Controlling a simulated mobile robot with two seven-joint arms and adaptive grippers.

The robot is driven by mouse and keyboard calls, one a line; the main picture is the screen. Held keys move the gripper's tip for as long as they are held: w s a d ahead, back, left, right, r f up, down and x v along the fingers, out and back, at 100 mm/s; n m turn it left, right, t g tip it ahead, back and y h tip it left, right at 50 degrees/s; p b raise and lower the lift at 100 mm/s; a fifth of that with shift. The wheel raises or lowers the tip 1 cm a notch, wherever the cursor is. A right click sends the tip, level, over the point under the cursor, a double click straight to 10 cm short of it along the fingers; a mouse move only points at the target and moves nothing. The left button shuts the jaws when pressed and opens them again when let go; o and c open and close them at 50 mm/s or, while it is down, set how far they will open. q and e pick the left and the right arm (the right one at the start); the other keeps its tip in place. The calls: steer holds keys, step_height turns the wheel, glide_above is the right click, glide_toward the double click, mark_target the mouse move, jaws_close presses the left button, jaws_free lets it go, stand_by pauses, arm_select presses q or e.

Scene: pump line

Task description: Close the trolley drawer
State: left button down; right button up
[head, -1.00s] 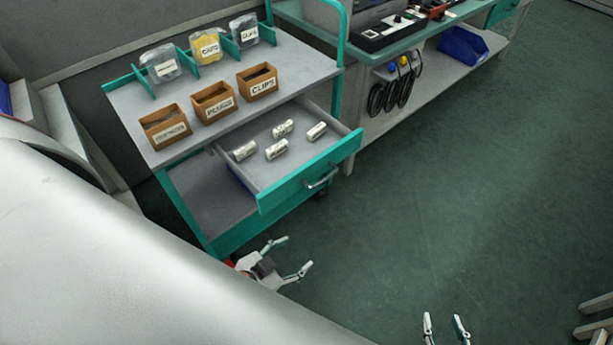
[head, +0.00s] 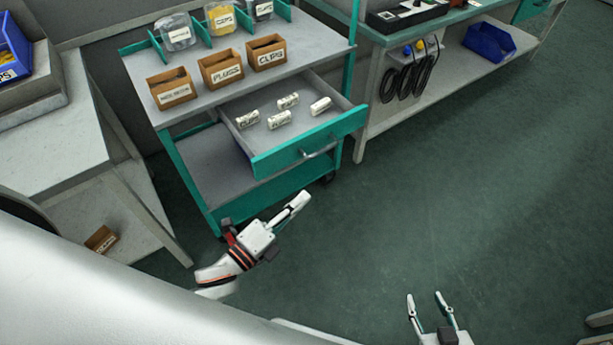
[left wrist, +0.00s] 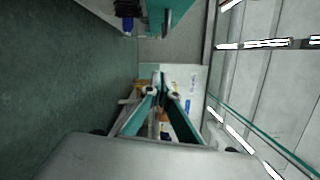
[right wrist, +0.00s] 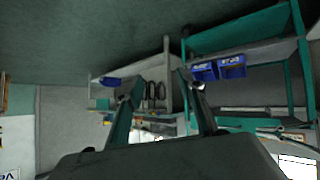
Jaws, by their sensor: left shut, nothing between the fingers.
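The trolley drawer (head: 308,150) has a teal front with a metal handle (head: 320,150). It stands pulled out from the grey and teal trolley (head: 205,200), with several white labelled cylinders (head: 280,119) inside. My left gripper (head: 301,200) is in front of and below the drawer front, apart from the handle. Its fingers are together and empty; they also show in the left wrist view (left wrist: 160,80). My right gripper (head: 425,299) is open and empty over the floor at the bottom of the head view. Its spread fingers also show in the right wrist view (right wrist: 155,82).
Brown bins (head: 221,69) and clear bags stand on the trolley top. A workbench (head: 400,50) with hanging black cables (head: 408,80) and a blue bin (head: 489,41) is behind right. A grey table (head: 60,130) is at left. Floor right of the trolley is clear.

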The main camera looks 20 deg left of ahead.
mark_target(267, 114)
arm_select(q)
steer(key=w+d+r+p, duration=0.1)
steer(key=w, duration=1)
steer(key=shift+w, duration=0.2)
arm_select(e)
steer(key=shift+s+a+r, duration=0.2)
steer(key=shift+a+r, duration=0.05)
arm_select(q)
steer(key=shift+a+r, duration=0.1)
